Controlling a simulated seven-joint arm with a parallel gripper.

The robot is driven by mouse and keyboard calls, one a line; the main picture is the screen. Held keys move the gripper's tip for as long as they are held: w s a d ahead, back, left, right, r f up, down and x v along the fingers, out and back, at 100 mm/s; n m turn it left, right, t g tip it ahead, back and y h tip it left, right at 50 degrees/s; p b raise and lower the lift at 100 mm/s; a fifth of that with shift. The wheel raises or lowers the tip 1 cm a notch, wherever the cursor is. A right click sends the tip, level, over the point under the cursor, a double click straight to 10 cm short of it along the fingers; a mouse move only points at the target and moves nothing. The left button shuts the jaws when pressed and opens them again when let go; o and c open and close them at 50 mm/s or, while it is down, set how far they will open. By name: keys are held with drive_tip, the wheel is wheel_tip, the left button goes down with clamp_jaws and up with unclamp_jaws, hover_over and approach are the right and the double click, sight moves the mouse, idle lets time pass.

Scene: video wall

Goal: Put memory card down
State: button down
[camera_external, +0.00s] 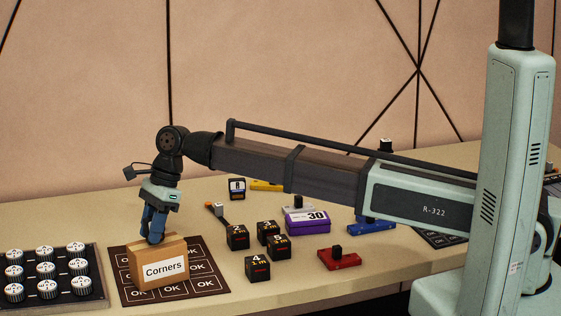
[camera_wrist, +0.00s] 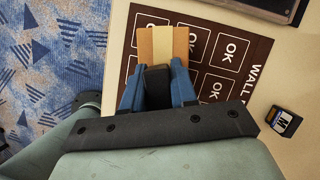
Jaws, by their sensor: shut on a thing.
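In the wrist view the memory card (camera_wrist: 285,121), dark with a white and blue label marked M, lies on the bare table beside the mat, apart from my gripper (camera_wrist: 158,88). My gripper (camera_external: 153,240) points down at the top of a tan box (camera_external: 165,268) labelled "Corners".
A dark tray of white knobs (camera_external: 46,275) stands left of the mat. Several black cubes (camera_external: 257,268), a purple block marked 30 (camera_external: 308,222) and a red block (camera_external: 339,259) stand to the right. The table's front edge is close to the mat.

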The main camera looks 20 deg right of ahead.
drive_tip(key=shift+f, duration=0.1)
drive_tip(key=c, duration=0.9)
unclamp_jaws()
drive_tip(key=v, duration=1.2)
